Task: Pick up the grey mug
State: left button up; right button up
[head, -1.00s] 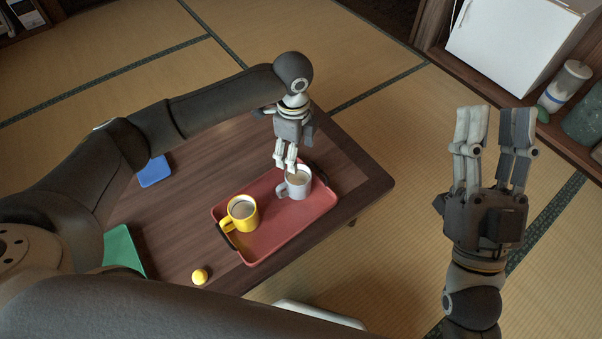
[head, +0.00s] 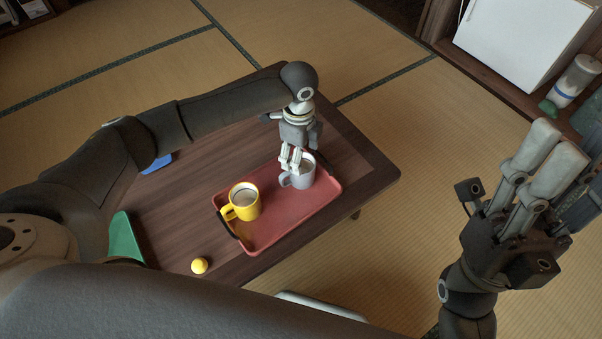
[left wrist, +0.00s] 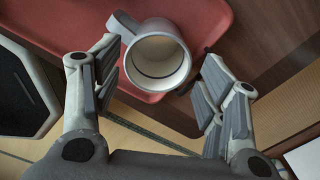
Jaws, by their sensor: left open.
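The grey mug (head: 303,178) stands upright on the red tray at its far right part, with its handle to the left. It also shows in the left wrist view (left wrist: 158,58), seen from above, with its handle at the upper left. My left gripper (head: 291,160) is just above the mug's rim in the head view, pointing down. In the left wrist view its open fingers (left wrist: 155,72) lie to either side of the mug, apart from it. The fingers partly hide the mug in the head view. My right gripper (head: 560,175) is raised at the right, empty, its fingers apart.
A yellow mug (head: 244,203) with a drink stands near the grey one on the red tray (head: 282,228). A yellow ball (head: 199,266), a green item (head: 124,243) and a blue item (head: 157,164) are on the dark wooden table (head: 345,155). Tatami floor surrounds it.

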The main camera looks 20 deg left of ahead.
pick_arm(q)
notch_tip(320, 180, down, 4)
jog(key=shift+f+b, duration=0.25)
jog(key=shift+b, duration=1)
jog(key=shift+c, duration=0.2)
jog(key=c, duration=0.9)
jog(key=shift+r, duration=0.1)
